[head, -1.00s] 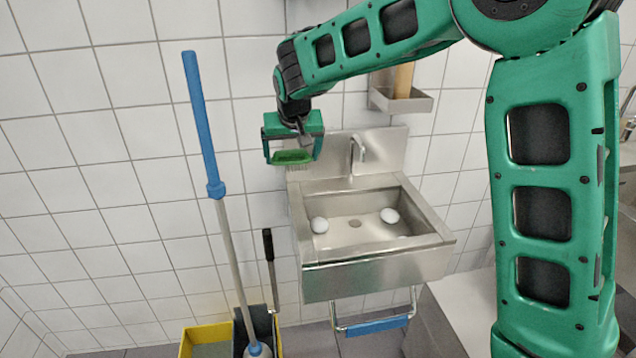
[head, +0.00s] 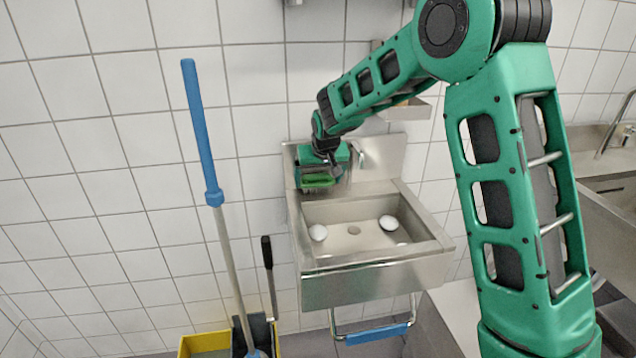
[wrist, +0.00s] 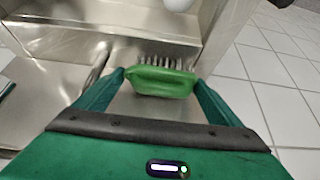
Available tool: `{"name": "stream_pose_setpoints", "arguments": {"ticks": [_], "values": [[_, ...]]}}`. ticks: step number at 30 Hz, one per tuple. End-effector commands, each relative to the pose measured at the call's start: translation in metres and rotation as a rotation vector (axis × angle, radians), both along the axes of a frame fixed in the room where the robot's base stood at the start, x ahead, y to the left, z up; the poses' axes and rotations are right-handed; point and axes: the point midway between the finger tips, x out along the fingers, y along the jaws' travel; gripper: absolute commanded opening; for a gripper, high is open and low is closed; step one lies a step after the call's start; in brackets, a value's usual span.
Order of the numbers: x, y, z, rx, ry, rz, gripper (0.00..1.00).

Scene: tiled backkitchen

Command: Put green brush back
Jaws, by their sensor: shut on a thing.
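The green brush (head: 318,181) is held in my gripper (head: 322,176), above the back left part of the steel sink (head: 315,272). In the wrist view the green brush (wrist: 163,81) lies crosswise between the two green fingers, with its pale bristles facing the far side. My gripper (wrist: 160,82) is shut on it. The brush looks clear of the basin floor, though the exact gap to the sink's back ledge cannot be told. The faucet (head: 358,158) is just right of my gripper and partly hidden by it.
Two white round objects (head: 318,232) (head: 389,222) lie in the basin. A steel wall shelf (head: 408,108) hangs above the sink, partly behind my arm. A blue-handled mop (head: 200,130) stands in a yellow bucket (head: 205,343) at left. A blue-gripped bar (head: 376,333) is below the sink.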

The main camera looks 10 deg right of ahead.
Motion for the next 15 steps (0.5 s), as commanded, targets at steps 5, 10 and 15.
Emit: {"name": "stream_pose_setpoints", "arguments": {"ticks": [5, 10, 15], "values": [[0.0005, 0.0002, -0.0095, 0.000, -0.002, 0.000, 0.71], [0.0004, 0.0001, -0.0094, 0.000, -0.002, 0.000, 0.71], [0.0003, -0.0001, -0.0114, 0.000, -0.001, -0.001, 1.00]]}}
